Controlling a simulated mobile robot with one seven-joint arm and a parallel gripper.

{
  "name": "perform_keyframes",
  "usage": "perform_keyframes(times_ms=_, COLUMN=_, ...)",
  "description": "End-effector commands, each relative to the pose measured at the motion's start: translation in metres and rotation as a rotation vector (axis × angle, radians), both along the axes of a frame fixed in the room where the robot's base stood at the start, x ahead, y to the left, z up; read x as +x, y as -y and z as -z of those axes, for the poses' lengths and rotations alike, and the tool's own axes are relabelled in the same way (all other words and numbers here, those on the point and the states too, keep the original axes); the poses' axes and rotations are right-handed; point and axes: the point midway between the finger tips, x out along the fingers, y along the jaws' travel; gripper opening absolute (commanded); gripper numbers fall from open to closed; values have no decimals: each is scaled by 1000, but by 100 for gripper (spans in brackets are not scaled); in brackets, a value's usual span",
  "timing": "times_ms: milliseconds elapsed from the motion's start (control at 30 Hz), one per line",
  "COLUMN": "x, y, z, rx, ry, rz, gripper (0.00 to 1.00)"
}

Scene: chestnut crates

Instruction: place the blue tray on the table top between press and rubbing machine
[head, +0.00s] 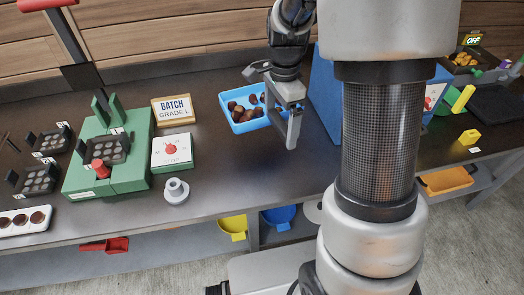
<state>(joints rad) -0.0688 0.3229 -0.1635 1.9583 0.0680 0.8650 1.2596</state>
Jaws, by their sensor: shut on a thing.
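The blue tray (250,125) holds several brown chestnuts and is right of the BATCH GRADE 1 sign. My gripper (281,110) is shut on the tray's right side; its fingers hide that end. I cannot tell whether the tray's underside touches the dark table top (230,165) or is just above it. The green press (125,165) stands to the left, with a dark mould on it. A large blue machine (326,90), likely the rubbing machine, stands to the right, mostly hidden by my arm.
A green-and-white STOP box (172,153) and a grey knob-like piece (176,192) lie by the press. The BATCH sign (173,110) stands close left of the tray. Bare table lies in front of the tray. Yellow (233,227) and blue (279,216) bins sit below.

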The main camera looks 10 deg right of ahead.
Motion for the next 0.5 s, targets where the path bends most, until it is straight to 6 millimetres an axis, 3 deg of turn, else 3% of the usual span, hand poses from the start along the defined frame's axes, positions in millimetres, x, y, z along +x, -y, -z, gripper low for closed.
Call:
perform_keyframes(times_ms=200, x=1, y=4, z=24, rx=0, ry=1, rz=177, gripper=46)
perform_keyframes(times_ms=500, x=2, y=4, z=71, rx=0, ry=2, rz=184, gripper=46)
